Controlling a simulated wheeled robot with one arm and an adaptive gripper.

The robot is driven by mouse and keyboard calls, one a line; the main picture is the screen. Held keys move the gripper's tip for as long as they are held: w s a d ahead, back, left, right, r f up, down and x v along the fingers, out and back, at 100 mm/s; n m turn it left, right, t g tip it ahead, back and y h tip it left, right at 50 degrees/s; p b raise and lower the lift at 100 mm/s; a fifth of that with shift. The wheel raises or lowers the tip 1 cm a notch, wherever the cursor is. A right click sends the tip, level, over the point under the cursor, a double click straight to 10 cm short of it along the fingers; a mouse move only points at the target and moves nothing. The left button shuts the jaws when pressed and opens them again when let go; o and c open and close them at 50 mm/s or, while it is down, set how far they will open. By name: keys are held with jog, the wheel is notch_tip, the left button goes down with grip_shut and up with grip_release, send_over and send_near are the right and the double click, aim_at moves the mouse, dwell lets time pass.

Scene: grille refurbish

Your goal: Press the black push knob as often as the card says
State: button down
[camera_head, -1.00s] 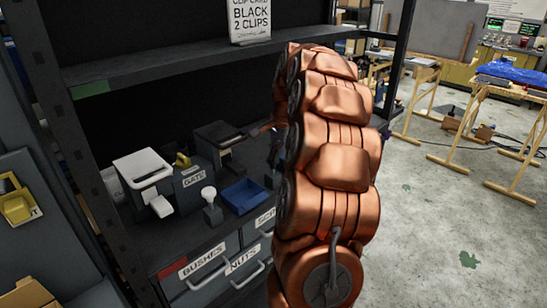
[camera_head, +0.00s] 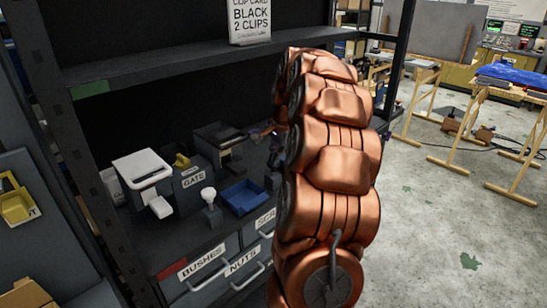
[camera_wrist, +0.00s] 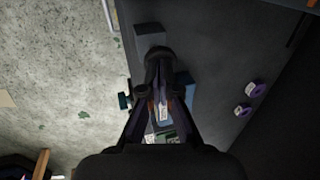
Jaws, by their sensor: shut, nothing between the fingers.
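The card (camera_head: 249,20) on the upper shelf reads "CLIP CARD BLACK 2 CLIPS". On the lower shelf, a dark dispenser-like box (camera_head: 218,136) stands behind a blue tray (camera_head: 243,196). A white-topped box (camera_head: 143,168) with a white front lever stands at the left. I cannot make out the black push knob for certain. In the wrist view, my gripper (camera_wrist: 160,58) is shut and empty over the dark shelf, with a dark rounded shape at its tips. In the head view my copper arm hides most of the gripper.
A box labelled GATE (camera_head: 194,180) and a pale-topped knob (camera_head: 209,195) stand near the blue tray. Drawers labelled BUSHES and NUTS (camera_head: 243,260) lie below. Two purple-rimmed rings (camera_wrist: 257,89) lie on the dark surface.

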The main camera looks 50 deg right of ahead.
jog(key=shift+f, duration=0.3)
jog(key=shift+w+p+v, duration=0.2)
jog(key=shift+v, duration=0.55)
jog(key=shift+w+p+v, duration=0.15)
jog(key=shift+p+v, duration=0.05)
jog(key=shift+v, duration=0.55)
jog(key=shift+w+p+v, duration=0.2)
jog(key=shift+v, duration=0.6)
jog(key=shift+f, duration=0.15)
jog(key=shift+f+b, duration=0.25)
jog(key=shift+b, duration=0.05)
jog(key=shift+f, duration=0.1)
jog(key=shift+f, duration=0.35)
jog(key=shift+f+b, duration=0.1)
jog(key=shift+b, duration=0.2)
